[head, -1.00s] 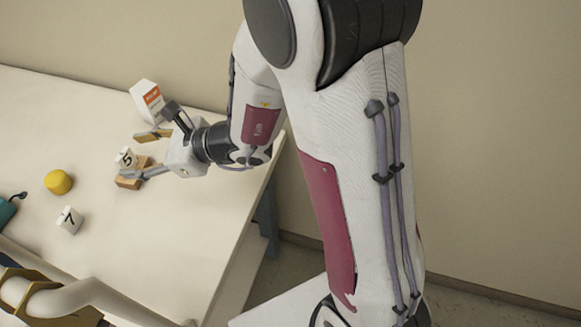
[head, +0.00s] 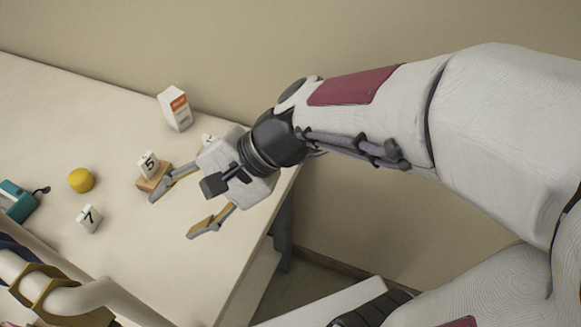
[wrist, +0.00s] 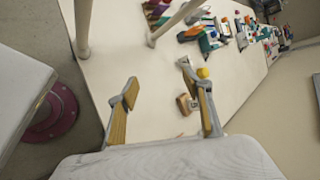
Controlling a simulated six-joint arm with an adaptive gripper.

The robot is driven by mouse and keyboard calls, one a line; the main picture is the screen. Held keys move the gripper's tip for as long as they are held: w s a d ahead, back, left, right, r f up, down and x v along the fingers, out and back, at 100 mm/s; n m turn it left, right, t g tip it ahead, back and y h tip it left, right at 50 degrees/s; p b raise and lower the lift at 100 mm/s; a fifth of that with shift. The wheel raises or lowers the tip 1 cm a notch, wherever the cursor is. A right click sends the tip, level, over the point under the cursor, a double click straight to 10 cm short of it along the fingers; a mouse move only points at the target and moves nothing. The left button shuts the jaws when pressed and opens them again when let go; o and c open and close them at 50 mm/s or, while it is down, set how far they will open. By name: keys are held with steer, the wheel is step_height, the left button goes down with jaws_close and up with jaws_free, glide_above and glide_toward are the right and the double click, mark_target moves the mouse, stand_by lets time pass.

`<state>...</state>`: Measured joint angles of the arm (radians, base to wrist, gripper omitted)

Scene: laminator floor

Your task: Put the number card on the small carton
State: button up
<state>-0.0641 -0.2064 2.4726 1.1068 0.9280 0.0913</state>
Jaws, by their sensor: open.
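A white number card with a black 5 (head: 148,164) stands on a small wooden block (head: 153,182). Another white card with a 7 (head: 88,218) is on the table nearer the front. A white carton with an orange label (head: 177,108) stands upright at the back of the table. My gripper (head: 175,213) is open and empty, right of and in front of the 5 card, with one finger close to its block in the picture. The wooden block also shows beside a finger in the wrist view (wrist: 187,104).
A yellow round object (head: 81,180) and a teal device (head: 17,201) are at the left. A small white object (head: 207,139) is partly hidden behind my gripper. The table's right edge runs below my gripper. Many coloured items fill the table's far part in the wrist view.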

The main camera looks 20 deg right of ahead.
steer(key=s+d+n+t+h, duration=0.1)
steer(key=s+d+n+h, duration=0.1)
steer(key=d, duration=0.5)
steer(key=s+d+r+n+t+h, duration=0.1)
steer(key=s+d+n+h, duration=0.1)
steer(key=d, duration=0.5)
steer(key=s+d+r+n+t+h, duration=0.1)
steer(key=s+d+n+h, duration=0.1)
steer(key=d+n+h, duration=0.2)
steer(key=d+h, duration=0.1)
steer(key=d, duration=0.2)
steer(key=shift+s+r+n+h, duration=0.25)
steer(key=shift+n+h, duration=0.05)
stand_by(5.6)
